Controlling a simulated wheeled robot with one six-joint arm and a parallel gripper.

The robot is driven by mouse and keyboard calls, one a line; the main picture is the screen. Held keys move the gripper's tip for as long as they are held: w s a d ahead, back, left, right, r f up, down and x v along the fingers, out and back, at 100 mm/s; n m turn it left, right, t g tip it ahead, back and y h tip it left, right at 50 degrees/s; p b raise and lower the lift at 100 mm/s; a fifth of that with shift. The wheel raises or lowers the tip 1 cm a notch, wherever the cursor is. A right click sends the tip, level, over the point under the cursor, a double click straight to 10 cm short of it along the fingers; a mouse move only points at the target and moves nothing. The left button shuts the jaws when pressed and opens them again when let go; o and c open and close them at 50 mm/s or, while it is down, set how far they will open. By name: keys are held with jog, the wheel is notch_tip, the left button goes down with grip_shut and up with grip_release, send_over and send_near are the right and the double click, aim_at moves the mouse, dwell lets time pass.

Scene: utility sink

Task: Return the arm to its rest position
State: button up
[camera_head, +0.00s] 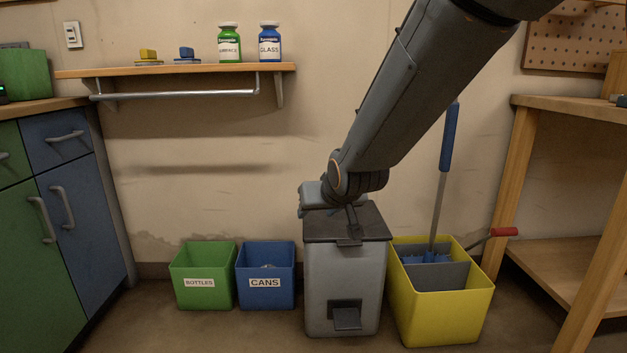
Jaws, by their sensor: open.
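My arm reaches down from the upper right, and its wrist is bent just above the grey bin (345,285) with the dark lid (320,228). My gripper (351,214) is small and partly hidden by the wrist, over the lid. It is open, and no held object shows. I cannot tell whether it touches the lid. The lid looks closed.
A green BOTTLES bin (203,265) and a blue CANS bin (265,268) stand left of the grey bin. A yellow mop bucket (450,310) with a blue-handled mop (449,140) stands right. A shelf (180,70) hangs above. A wooden bench (530,104) is at right.

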jog(key=s+a+f+n+g+h+p, duration=0.2)
jog(key=s+g, duration=0.8)
jog(key=s, duration=2.9)
jog(key=d+r+m+p, duration=0.1)
jog(key=d+r+p, duration=0.5)
jog(key=r+p, duration=0.3)
jog(key=d+r+m+p, duration=0.2)
jog(key=d+r+p, duration=0.5)
jog(key=p, duration=0.8)
jog(key=d+r+m+h+p, duration=0.1)
jog(key=d+r+p, duration=0.6)
jog(key=r+p, duration=0.5)
jog(key=shift+d+r+m+p, duration=0.15)
jog(key=shift+r+m+p, duration=0.25)
jog(key=shift+p, duration=0.2)
jog(key=shift+f, duration=0.1)
